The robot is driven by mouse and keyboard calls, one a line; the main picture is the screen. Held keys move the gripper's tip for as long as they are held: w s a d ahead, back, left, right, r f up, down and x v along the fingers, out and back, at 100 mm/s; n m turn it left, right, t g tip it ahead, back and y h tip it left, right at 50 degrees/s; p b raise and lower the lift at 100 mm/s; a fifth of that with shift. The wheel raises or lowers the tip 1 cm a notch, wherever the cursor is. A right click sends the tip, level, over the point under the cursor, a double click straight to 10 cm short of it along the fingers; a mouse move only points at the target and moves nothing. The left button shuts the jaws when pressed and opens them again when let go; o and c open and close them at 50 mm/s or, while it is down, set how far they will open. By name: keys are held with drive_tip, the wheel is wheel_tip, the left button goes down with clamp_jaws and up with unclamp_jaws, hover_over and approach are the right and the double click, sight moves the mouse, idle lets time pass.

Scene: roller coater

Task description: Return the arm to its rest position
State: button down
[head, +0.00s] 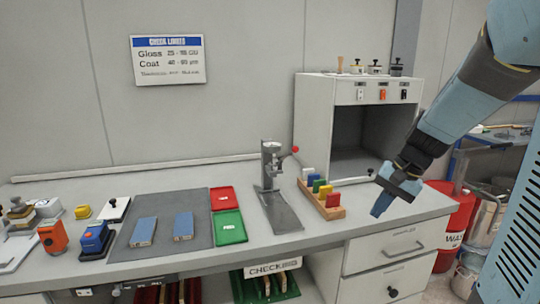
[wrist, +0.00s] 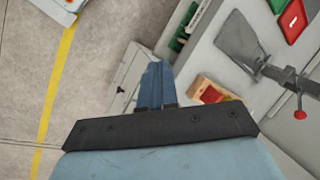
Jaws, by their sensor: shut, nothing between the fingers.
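My gripper (head: 382,204) hangs at the right of the head view, at the end of my blue arm. It is in front of the bench's right end, with its fingers pointing down. In the wrist view my gripper (wrist: 152,72) shows its two blue fingers together, with nothing between them. It looks apart from the bench and from the block rack near it. No held object shows in either view.
The bench (head: 300,240) carries a rack of coloured blocks (head: 332,211), a lever press (head: 271,165), red and green trays (head: 229,227) and two blue blocks (head: 183,226). A grey cabinet (head: 313,120) stands behind. A red drum (head: 458,215) stands at right. The wrist view shows open floor (wrist: 100,80).

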drive_tip(key=s+a+r+n+t+h, duration=0.1)
drive_tip(key=s+r+n+t+h, duration=0.1)
drive_tip(key=s, duration=0.5)
drive_tip(key=s+a+r+n+t+h, duration=0.2)
drive_tip(key=s+r+n, duration=0.2)
drive_tip(key=s+r, duration=0.3)
drive_tip(key=shift+s+a, duration=0.15)
drive_tip(key=shift+s, duration=0.3)
idle(0.4)
